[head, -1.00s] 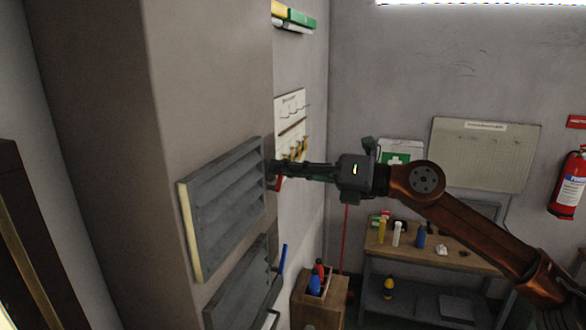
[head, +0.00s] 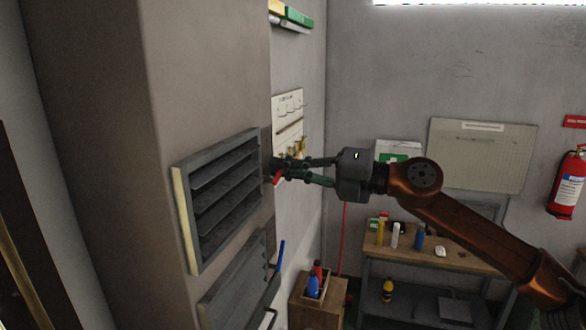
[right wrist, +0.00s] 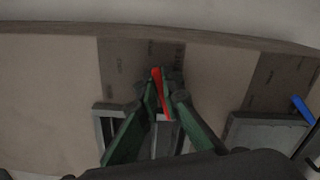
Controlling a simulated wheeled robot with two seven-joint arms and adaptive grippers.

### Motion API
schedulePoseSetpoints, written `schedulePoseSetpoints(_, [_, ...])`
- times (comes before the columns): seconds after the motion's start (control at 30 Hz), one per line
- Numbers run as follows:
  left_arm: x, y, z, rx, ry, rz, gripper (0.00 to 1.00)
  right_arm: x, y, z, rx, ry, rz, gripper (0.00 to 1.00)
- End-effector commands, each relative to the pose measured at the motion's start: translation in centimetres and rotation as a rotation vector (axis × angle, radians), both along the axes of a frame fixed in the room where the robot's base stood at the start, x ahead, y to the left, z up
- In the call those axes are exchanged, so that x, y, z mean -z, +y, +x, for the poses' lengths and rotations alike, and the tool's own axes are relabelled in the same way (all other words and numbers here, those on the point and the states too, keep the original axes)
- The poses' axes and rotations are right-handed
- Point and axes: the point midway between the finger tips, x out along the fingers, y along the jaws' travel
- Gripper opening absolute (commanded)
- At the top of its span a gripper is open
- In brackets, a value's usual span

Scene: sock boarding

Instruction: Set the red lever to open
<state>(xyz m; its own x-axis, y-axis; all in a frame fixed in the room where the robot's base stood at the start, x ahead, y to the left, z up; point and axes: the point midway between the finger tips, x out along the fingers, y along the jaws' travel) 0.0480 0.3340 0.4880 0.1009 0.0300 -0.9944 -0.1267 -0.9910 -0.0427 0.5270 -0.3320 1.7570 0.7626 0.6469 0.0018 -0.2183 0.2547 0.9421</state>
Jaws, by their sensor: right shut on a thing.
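The red lever (head: 278,178) is at the right side of the upper louvred vent (head: 185,222), on the side of the tall brown-grey housing. My right gripper (head: 276,168) reaches in from the right and is shut on the lever. In the right wrist view the red lever (right wrist: 158,88) lies between the green fingers (right wrist: 160,92), which hide part of it. The upper vent's slats stand tilted with dark gaps between them. My left gripper is not in view.
A lower vent (head: 232,290) with a blue lever (head: 280,256) is just below. A wooden box (head: 316,314) with bottles stands under the wall. A workbench (head: 450,258) and a fire extinguisher (head: 567,185) are at the right.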

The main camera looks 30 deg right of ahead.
Motion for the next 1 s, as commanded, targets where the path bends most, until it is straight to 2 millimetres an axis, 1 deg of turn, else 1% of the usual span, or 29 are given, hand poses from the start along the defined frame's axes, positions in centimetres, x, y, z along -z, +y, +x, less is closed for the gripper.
schedulePoseSetpoints(0.03, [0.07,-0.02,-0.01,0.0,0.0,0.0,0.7,0.47,0.03,0.1,-0.001,0.011,0.0,0.0])
schedulePoseSetpoints(0.4, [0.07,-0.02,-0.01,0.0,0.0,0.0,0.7,0.59,0.05,0.11,-0.003,0.016,0.003,0.0])
schedulePoseSetpoints(0.43, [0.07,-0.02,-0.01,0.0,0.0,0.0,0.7,0.6,0.05,0.11,-0.003,0.016,0.003,0.08])
schedulePoseSetpoints(0.67, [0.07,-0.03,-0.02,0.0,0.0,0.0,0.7,0.45,0.05,0.08,-0.003,0.013,0.004,0.23])
schedulePoseSetpoints(0.7, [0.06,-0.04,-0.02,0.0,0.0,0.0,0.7,0.4,0.05,0.07,-0.002,0.012,0.004,0.25])
schedulePoseSetpoints(0.93, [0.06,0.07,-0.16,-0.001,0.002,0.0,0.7,0.25,0.08,0.01,-0.002,0.009,0.005,0.25])
schedulePoseSetpoints(1.0, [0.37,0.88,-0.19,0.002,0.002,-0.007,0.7,0.19,0.07,-0.06,-0.003,0.008,0.005,0.25])
